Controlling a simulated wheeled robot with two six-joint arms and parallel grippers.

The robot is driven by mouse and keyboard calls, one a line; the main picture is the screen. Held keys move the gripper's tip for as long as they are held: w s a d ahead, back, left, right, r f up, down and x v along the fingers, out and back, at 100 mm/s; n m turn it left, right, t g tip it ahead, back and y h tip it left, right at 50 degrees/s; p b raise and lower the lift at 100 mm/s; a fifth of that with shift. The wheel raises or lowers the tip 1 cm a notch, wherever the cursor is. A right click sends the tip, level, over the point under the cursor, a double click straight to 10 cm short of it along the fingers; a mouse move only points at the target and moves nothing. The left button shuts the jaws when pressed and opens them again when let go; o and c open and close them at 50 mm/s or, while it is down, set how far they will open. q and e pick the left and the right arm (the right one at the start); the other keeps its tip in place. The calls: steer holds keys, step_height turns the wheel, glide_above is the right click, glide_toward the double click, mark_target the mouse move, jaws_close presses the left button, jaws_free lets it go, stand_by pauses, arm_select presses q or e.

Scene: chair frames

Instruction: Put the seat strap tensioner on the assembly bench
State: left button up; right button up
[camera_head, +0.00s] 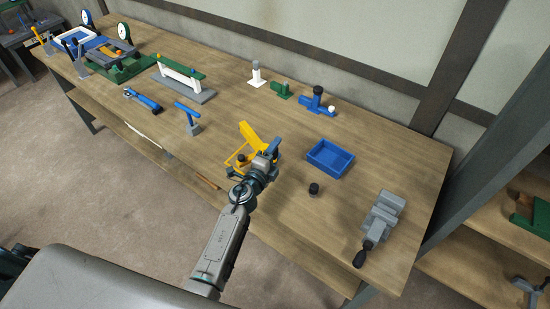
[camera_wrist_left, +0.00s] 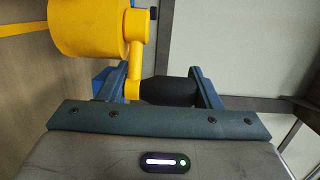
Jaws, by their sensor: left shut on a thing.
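The yellow tool (camera_head: 258,138), which looks to be the seat strap tensioner, has a thick yellow body and thin yellow bars. It is at the middle of the wooden assembly bench (camera_head: 335,240); I cannot tell whether it touches the top. My left gripper (camera_head: 270,154) is at its near right side. In the left wrist view the jaws (camera_wrist_left: 158,90) are shut on its black grip (camera_wrist_left: 168,91), with the yellow body (camera_wrist_left: 88,28) beyond at upper left. My right gripper is not in view.
A blue tray (camera_head: 330,158) and a small black knob (camera_head: 314,189) lie right of the gripper. A grey vise (camera_head: 382,216) is at the right end. A blue T-handled tool (camera_head: 187,117) stands to the left. The bench front between gripper and vise is mostly clear.

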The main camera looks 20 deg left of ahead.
arm_select(q)
steer(key=f+b, duration=0.3)
steer(key=shift+w+f, duration=0.25)
steer(key=shift+w, duration=0.1)
steer(key=shift+r, duration=0.1)
steer(key=o, duration=1.7)
steer(key=shift+f, duration=0.2)
steer(key=shift+s+r, duration=0.1)
